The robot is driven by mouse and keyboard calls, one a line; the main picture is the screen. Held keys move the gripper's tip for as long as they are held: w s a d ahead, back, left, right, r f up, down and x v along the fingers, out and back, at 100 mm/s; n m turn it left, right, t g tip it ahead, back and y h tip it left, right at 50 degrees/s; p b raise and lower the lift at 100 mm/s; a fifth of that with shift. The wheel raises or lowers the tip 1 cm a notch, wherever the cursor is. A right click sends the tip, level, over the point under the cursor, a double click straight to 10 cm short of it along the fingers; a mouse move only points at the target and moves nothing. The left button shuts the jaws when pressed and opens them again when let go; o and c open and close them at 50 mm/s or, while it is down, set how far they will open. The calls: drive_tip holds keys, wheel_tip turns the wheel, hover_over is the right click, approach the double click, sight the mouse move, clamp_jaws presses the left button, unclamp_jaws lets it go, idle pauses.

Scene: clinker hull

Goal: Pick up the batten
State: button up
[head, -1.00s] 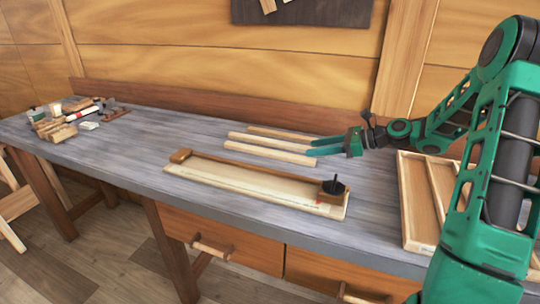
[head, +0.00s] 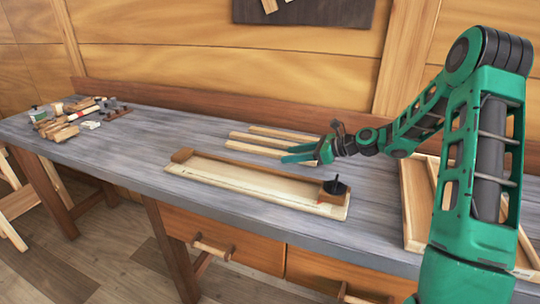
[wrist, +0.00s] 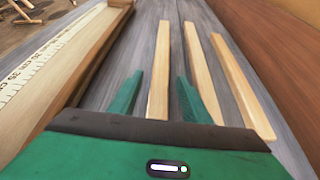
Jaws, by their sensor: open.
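Three pale wooden battens lie side by side on the grey bench: a front one (head: 250,148), a middle one (head: 262,141) and a back one (head: 280,132). My gripper (head: 288,154) is open, at the right end of the front batten. In the wrist view my gripper (wrist: 159,76) has the front batten (wrist: 160,82) running between its green fingers. The middle batten (wrist: 197,60) passes by the right finger, which hides part of it. The back batten (wrist: 238,80) lies further right. I cannot tell how high the fingers are above the bench.
A long jig board (head: 250,188) with a ruler scale, end blocks and a black knob (head: 335,187) lies in front of the battens. A wooden tray (head: 413,205) is at the right. Blocks and small items (head: 62,128) sit at the far left. The bench between is clear.

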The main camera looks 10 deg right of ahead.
clamp_jaws()
drive_tip(key=shift+r, duration=0.1)
